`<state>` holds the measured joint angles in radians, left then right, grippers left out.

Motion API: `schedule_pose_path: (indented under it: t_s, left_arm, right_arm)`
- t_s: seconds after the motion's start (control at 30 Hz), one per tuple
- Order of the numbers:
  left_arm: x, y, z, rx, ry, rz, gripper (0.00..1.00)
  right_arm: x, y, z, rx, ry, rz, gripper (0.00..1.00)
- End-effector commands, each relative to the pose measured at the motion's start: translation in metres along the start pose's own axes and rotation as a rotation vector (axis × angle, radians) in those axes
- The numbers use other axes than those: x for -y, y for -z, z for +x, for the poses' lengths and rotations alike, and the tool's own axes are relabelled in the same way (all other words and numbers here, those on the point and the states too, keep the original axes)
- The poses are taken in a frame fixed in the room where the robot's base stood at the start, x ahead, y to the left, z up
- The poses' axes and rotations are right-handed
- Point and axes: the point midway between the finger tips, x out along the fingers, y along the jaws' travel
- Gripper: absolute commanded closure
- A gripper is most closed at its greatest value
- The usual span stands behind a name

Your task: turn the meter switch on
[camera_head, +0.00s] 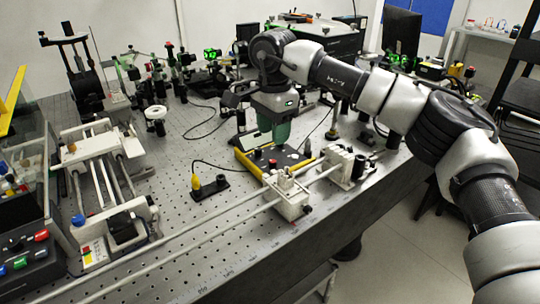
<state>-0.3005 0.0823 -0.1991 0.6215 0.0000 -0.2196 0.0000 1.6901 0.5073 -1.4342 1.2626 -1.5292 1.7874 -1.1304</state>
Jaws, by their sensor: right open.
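A low box with yellow edges (248,166), which looks like the meter, lies on the perforated bench. A small red part (272,164) shows on its front side; I cannot tell whether it is the switch or which way it is set. My right gripper (273,138) points down over the back part of this box, with green fingers open and nothing visible between them. I cannot tell whether the fingertips touch the box. The gripper hides part of the box's top. My left gripper is out of view.
A black block with a yellow plug (196,182) and cable sits left of the box. A long rail with a white carriage (290,203) runs in front. Optical mounts crowd the back, and a railed instrument (105,165) stands left. Bare bench (180,258) lies in the front.

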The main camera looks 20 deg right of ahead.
Motion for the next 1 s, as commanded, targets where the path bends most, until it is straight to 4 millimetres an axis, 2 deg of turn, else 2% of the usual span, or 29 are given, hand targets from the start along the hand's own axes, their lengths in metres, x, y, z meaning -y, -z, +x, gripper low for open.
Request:
schedule_pose_path:
  t_s: [0.03, 0.17, 0.4, 0.57, 0.8, 0.87, 1.0]
  left_arm:
    - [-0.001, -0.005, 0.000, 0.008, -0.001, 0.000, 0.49]
    - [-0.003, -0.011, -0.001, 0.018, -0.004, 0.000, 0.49]
    - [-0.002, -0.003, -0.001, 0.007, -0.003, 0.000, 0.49]
    - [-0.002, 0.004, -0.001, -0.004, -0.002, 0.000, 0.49]
    - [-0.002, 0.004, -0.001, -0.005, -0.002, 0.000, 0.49]
    - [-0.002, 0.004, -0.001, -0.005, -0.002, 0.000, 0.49]
    - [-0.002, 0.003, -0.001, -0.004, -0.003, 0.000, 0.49]
  right_arm:
    - [0.000, 0.000, 0.012, -0.001, -0.004, 0.000, 0.55]
    - [0.000, 0.000, 0.037, 0.000, -0.004, 0.000, 0.55]
    - [0.000, 0.000, 0.070, 0.000, -0.002, 0.000, 0.55]
    - [0.000, 0.000, 0.078, 0.000, -0.001, -0.001, 0.55]
    - [0.000, 0.000, 0.078, 0.000, 0.000, -0.001, 0.55]
    - [0.000, 0.000, 0.078, 0.000, 0.000, -0.001, 0.62]
    - [0.000, 0.000, 0.078, 0.000, 0.000, -0.001, 0.84]
